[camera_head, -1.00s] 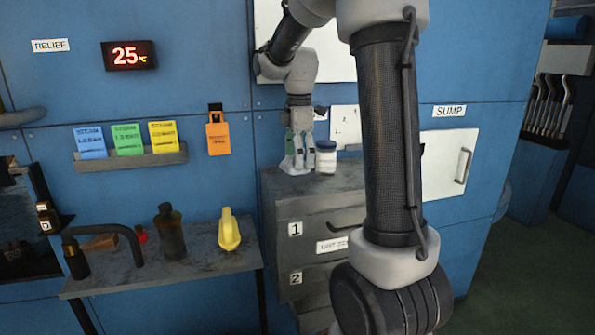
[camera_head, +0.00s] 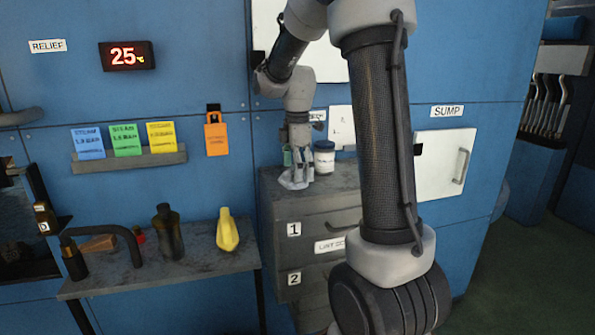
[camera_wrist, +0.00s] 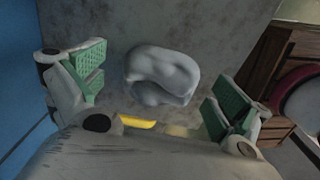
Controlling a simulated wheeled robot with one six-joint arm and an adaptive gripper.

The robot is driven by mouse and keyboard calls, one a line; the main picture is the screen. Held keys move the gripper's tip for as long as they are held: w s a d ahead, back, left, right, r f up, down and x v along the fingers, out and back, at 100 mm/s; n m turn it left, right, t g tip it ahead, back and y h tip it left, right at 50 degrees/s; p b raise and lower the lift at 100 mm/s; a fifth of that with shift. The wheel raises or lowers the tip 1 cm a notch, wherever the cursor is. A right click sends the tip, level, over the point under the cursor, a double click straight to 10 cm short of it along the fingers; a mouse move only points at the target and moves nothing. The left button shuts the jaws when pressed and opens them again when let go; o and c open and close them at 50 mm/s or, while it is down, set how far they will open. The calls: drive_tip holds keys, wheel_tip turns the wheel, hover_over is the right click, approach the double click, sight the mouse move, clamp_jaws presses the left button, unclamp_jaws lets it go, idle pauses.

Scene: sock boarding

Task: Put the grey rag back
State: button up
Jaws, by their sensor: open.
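The grey rag (camera_wrist: 162,73) is a crumpled pale lump on a worn grey surface in the wrist view. My gripper (camera_wrist: 153,92) is open, with one green-padded finger to the left of the rag and one to its right. The rag lies apart from both fingers, a little beyond the line between them. In the head view, my gripper (camera_head: 294,168) is low over the top of the grey drawer cabinet (camera_head: 345,185). There I cannot clearly separate the rag from the pale fingertips.
A dark-lidded white jar (camera_head: 324,158) stands close to the right of my gripper on the cabinet. A side shelf (camera_head: 190,262) at left holds a yellow bottle (camera_head: 227,231), a dark bottle (camera_head: 168,231) and a bent pipe. The blue wall panel (camera_head: 220,80) is close behind.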

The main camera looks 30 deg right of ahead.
wheel_tip(320, 180, up, 12)
drive_tip(key=s+a+f+m+t, duration=0.2)
drive_tip(key=s+m, duration=0.5)
drive_tip(key=s, duration=0.4)
drive_tip(key=s+a+f+m+t, duration=0.2)
drive_tip(key=s+m, duration=0.5)
drive_tip(key=s, duration=0.5)
drive_tip(key=shift+s+a+f+m, duration=0.2)
drive_tip(key=shift+a+f+m, duration=0.2)
drive_tip(key=shift+a+f, duration=0.5)
drive_tip(key=shift+a+r, duration=0.15)
drive_tip(key=shift+r, duration=0.05)
